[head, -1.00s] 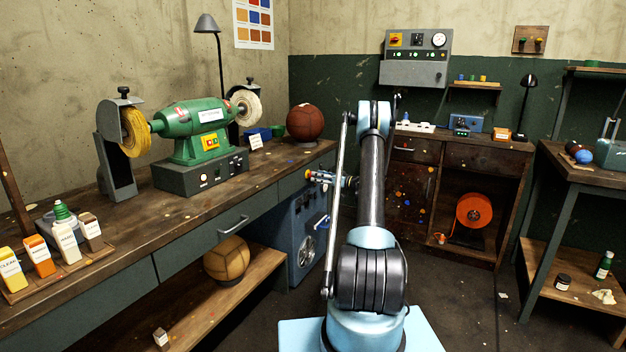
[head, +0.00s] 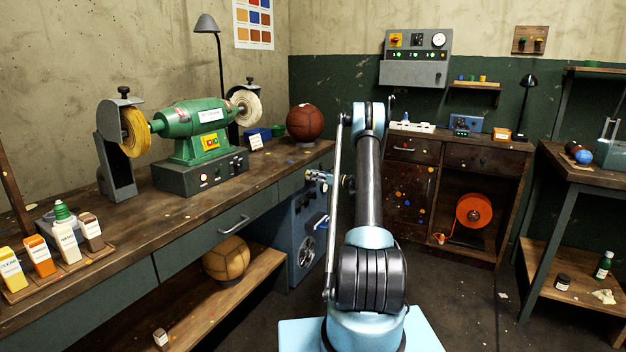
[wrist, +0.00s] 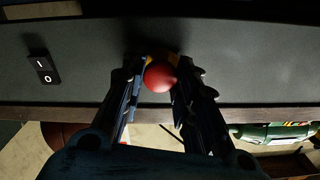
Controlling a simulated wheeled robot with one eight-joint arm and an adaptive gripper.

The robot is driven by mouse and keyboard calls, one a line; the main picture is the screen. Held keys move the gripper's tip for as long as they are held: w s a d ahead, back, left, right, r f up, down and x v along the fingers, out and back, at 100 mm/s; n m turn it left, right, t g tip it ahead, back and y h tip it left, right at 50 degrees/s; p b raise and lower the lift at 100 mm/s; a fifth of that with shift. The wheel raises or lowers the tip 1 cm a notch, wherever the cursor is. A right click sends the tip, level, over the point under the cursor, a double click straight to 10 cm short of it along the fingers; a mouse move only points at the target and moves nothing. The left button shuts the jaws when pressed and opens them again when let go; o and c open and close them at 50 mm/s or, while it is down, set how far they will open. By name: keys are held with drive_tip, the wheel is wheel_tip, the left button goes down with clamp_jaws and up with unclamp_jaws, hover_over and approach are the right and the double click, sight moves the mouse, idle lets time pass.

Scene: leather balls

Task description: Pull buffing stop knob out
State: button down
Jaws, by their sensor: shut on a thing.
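The buffing stop knob, a round red ball (wrist: 159,77), sits between my fingertips in the wrist view, in front of a dark grey panel (wrist: 235,55). My gripper (wrist: 161,66) is shut on it, with one finger on each side. In the head view my gripper (head: 311,178) is at the right end of the bench, by its front edge. The knob cannot be made out there. The green buffing machine (head: 195,120) stands on the bench with a yellow wheel and a white wheel.
A black rocker switch (wrist: 43,68) is on the same panel, left of the knob in the wrist view. A blue cabinet (head: 307,235) stands below my gripper. A brown-red ball (head: 305,122) rests on the bench above it.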

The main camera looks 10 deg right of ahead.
drive_tip(key=shift+s+d, duration=0.3)
drive_tip(key=shift+d, duration=0.35)
drive_tip(key=c, duration=1.2)
unclamp_jaws()
drive_tip(key=v, duration=1.2)
drive_tip(key=shift+f, duration=0.1)
